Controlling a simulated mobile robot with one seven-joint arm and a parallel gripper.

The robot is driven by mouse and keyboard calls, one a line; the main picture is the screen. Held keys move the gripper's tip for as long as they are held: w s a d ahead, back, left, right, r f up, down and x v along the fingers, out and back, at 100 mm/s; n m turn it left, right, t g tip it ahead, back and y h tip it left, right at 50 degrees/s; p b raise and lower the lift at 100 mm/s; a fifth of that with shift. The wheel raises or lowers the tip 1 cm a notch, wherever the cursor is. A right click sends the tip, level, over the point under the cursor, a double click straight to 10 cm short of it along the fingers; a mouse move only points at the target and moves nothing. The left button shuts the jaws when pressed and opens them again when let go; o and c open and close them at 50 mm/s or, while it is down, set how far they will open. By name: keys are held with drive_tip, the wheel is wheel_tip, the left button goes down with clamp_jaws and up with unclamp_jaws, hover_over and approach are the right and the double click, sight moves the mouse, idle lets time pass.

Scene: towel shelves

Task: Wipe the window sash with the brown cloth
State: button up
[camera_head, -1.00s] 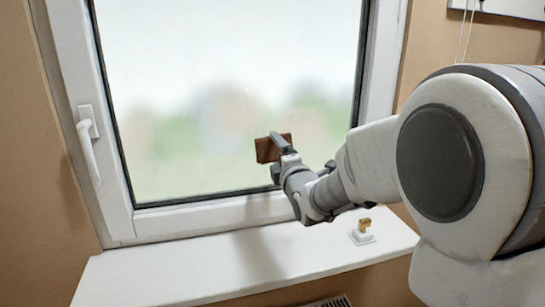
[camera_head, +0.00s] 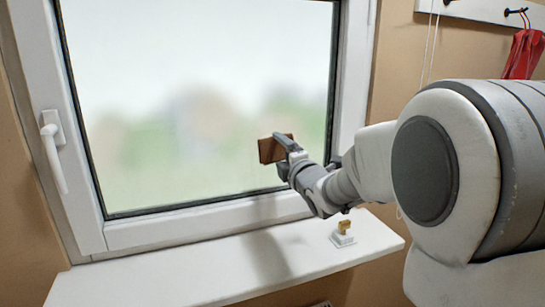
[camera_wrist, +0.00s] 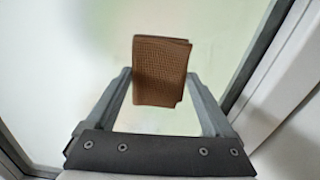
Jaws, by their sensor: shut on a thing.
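The brown cloth (camera_head: 270,151) is a small folded square in front of the lower right part of the window glass. It also shows in the wrist view (camera_wrist: 160,75), between the grey fingers. My gripper (camera_head: 284,146) is shut on the cloth; the fingers in the wrist view hold it at its two sides. The white window sash (camera_head: 190,228) frames the pane, with its bottom rail below the cloth and its right side (camera_head: 350,75) to the right. I cannot tell whether the cloth touches the glass.
The white sill (camera_head: 190,272) runs below the window. A small white-based object with a yellowish top (camera_head: 343,233) stands on its right part. A white handle (camera_head: 54,150) is on the sash's left side. A red cloth (camera_head: 524,52) hangs from a hook rail (camera_head: 490,12) at upper right.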

sight(260, 138)
drive_tip(key=a+r+b, duration=0.1)
drive_tip(key=a+b, duration=0.1)
drive_tip(key=s+a+r+b, duration=0.1)
drive_tip(key=a+r, duration=0.1)
drive_tip(key=shift+r+b, duration=0.1)
drive_tip(key=shift+b, duration=0.25)
idle(0.5)
